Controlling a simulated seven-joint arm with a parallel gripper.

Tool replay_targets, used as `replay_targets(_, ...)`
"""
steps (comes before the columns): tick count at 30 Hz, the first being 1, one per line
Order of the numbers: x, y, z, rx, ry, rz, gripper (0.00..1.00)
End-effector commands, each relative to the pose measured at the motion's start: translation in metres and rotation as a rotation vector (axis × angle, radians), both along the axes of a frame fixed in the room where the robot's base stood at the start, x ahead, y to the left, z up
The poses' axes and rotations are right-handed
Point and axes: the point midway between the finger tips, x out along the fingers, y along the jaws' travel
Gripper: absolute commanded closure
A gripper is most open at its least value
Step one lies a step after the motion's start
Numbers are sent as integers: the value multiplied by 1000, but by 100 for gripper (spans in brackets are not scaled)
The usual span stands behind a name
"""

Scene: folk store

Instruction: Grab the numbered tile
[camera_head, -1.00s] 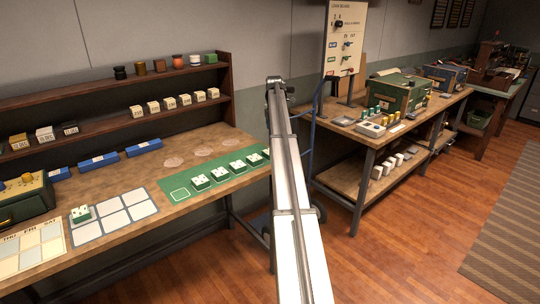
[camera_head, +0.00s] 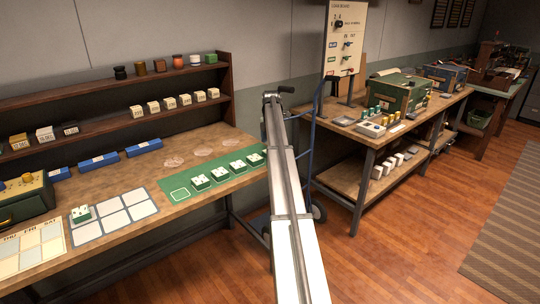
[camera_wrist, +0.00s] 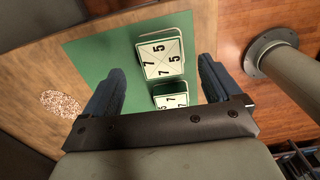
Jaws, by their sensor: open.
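Several white-and-green tiles (camera_head: 220,174) stand in a row on the green mat (camera_head: 180,194) on the near workbench. In the wrist view, one numbered tile (camera_wrist: 162,58) shows 5s and 7s on its face and lies on the mat ahead of my gripper. A second tile (camera_wrist: 170,87) is closer, partly hidden by the gripper body. My gripper (camera_wrist: 160,68) is open, its two dark fingers wide apart on either side of the tiles, with nothing held. In the head view my arm hides the right end of the mat, and the fingers cannot be made out.
Another tile (camera_head: 80,213) sits on a card grid (camera_head: 115,211) at left. Blue racks (camera_head: 97,163) lie behind it. A shelf (camera_head: 120,120) with small boxes and jars backs the bench. A blue hand truck (camera_head: 310,140) stands beside my arm. A second bench (camera_head: 345,165) is at right.

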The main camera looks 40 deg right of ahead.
Motion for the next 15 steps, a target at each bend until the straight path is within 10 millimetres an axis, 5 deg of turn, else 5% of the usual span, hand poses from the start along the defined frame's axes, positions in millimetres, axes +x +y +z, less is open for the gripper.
replay_targets(15,-1,4,-49,0,0,0,8)
